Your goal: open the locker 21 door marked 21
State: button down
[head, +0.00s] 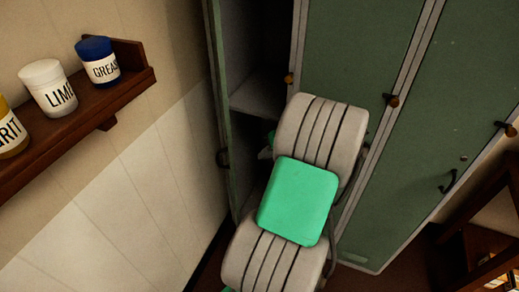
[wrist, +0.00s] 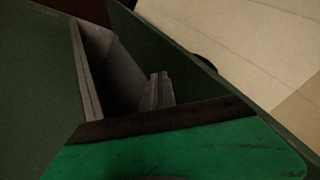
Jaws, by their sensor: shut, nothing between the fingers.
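In the head view the leftmost locker (head: 255,60) stands open, showing a grey interior and a shelf. No number 21 is readable in either view. My gripper (head: 265,153) is shut and empty at the locker opening, partly hidden by my arm. In the wrist view my gripper's fingers (wrist: 160,90) are together between the grey locker interior (wrist: 110,75) and the open door (wrist: 185,55) on the right. I cannot tell whether they touch the door.
Two green locker doors, a middle one (head: 355,50) and a right one (head: 440,120), are shut. A wall shelf (head: 90,105) with several labelled jars is at the left. A dark wooden piece of furniture (head: 485,205) stands at the right. The tiled wall lies close beside the open door.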

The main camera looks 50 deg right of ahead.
jog(key=w+a+f+p, duration=0.2)
jog(key=w+a+f, duration=0.2)
jog(key=w+f, duration=0.1)
jog(key=shift+w+a+f, duration=0.3)
jog(key=shift+w+f, duration=0.1)
jog(key=shift+w, duration=0.35)
jog(key=shift+a, duration=0.1)
